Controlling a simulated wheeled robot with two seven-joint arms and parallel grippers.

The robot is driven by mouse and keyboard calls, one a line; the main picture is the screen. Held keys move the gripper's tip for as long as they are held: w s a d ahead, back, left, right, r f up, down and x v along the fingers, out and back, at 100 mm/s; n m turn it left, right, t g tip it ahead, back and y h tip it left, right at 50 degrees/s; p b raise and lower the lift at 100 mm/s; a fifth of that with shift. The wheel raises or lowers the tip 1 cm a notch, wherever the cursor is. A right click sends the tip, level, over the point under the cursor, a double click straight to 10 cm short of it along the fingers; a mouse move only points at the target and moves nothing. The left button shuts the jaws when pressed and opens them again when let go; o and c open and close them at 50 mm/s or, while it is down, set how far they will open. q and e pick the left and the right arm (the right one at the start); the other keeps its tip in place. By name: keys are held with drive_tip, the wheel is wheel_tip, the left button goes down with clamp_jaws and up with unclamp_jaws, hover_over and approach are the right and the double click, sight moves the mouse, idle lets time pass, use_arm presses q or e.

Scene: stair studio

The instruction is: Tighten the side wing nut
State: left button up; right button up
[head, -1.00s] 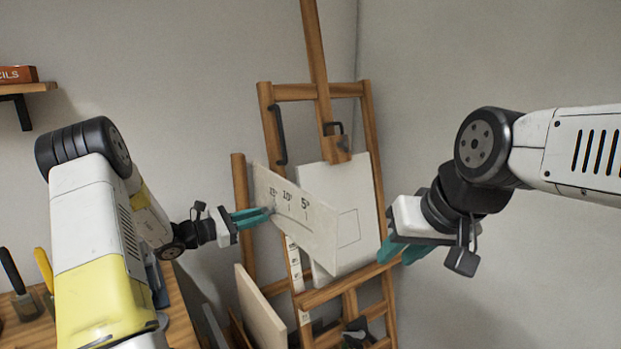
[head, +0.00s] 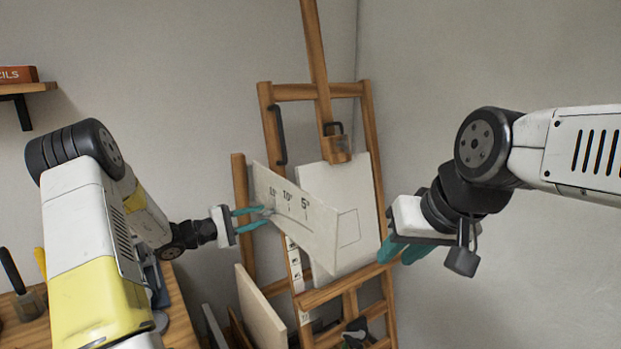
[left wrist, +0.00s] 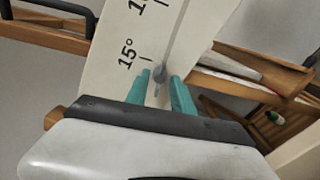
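The side wing nut (left wrist: 160,74) is a small grey piece on the white panel with angle marks (head: 322,226), close to the 15° mark. It is small and partly hidden by the fingers in the head view. My left gripper (head: 258,217) is open, with its teal fingers at the panel's left edge. In the left wrist view the fingertips (left wrist: 161,78) lie on either side of the nut, with a narrow gap showing. My right gripper (head: 402,254) hangs empty by the easel's right side, its teal fingers apart.
The wooden easel (head: 294,92) stands in the corner and holds a white canvas (head: 367,190) behind the marked panel. Boards (head: 260,310) lean low at its left. A wooden bench (head: 182,312) with brushes is at the lower left.

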use_arm(q)
drive_tip(key=v, duration=0.6)
idle(0.3)
drive_tip(key=s+d+r+m+g+y, duration=0.2)
drive_tip(key=s+d+r+m+g, duration=0.15)
drive_tip(key=s+d, duration=0.35)
drive_tip(key=s+d+r+m+g+y, duration=0.3)
drive_tip(key=s+d+r+g, duration=0.15)
drive_tip(key=s, duration=0.55)
drive_tip(key=s+a+r+m+t+y, duration=0.2)
drive_tip(key=s+y, duration=0.2)
drive_tip(key=s, duration=0.3)
drive_tip(key=s+a+r+m+t+y, duration=0.2)
drive_tip(key=s+a+y, duration=0.1)
drive_tip(key=s, duration=0.5)
drive_tip(key=shift+r+y, duration=0.25)
drive_tip(key=shift+y, duration=0.15)
